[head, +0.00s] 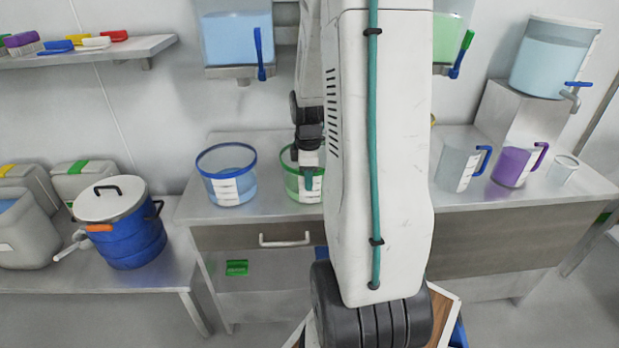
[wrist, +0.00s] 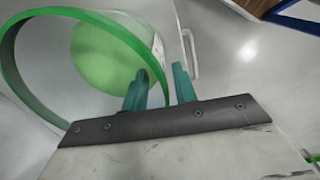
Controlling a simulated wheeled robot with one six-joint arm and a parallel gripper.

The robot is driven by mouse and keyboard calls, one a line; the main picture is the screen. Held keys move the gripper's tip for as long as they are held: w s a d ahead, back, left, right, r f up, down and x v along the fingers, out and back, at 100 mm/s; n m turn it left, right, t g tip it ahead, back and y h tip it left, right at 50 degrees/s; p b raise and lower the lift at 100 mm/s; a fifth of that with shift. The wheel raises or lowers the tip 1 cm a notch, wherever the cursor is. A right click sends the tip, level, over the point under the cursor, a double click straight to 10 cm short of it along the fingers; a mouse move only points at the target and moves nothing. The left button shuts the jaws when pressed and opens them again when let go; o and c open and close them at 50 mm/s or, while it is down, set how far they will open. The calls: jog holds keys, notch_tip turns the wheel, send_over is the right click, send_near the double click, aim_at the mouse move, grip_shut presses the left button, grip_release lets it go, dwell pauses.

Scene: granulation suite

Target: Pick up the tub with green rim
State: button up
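The tub with green rim (head: 291,183) stands on the steel bench in the head view, its right part hidden behind my arm. It is clear, with green in the bottom and a white label. In the wrist view its green rim (wrist: 98,17) curves across the upper left. My gripper (head: 309,180) is at the tub's rim, pointing down. In the wrist view my gripper (wrist: 162,86) has its two teal fingers apart, one inside the tub and one outside. The rim passes between them, and I see no clear grip on it.
A blue-rimmed tub (head: 227,186) stands just left on the bench (head: 258,209). A clear jug (head: 457,167), a purple jug (head: 511,166) and a small beaker (head: 563,170) stand to the right. Dispensers with taps hang above. A blue lidded drum (head: 130,240) stands on the lower left table.

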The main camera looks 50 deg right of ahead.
aim_at(309, 195)
notch_tip(309, 195, down, 3)
jog(key=shift+d+f, duration=0.1)
grip_shut()
dwell(1.5)
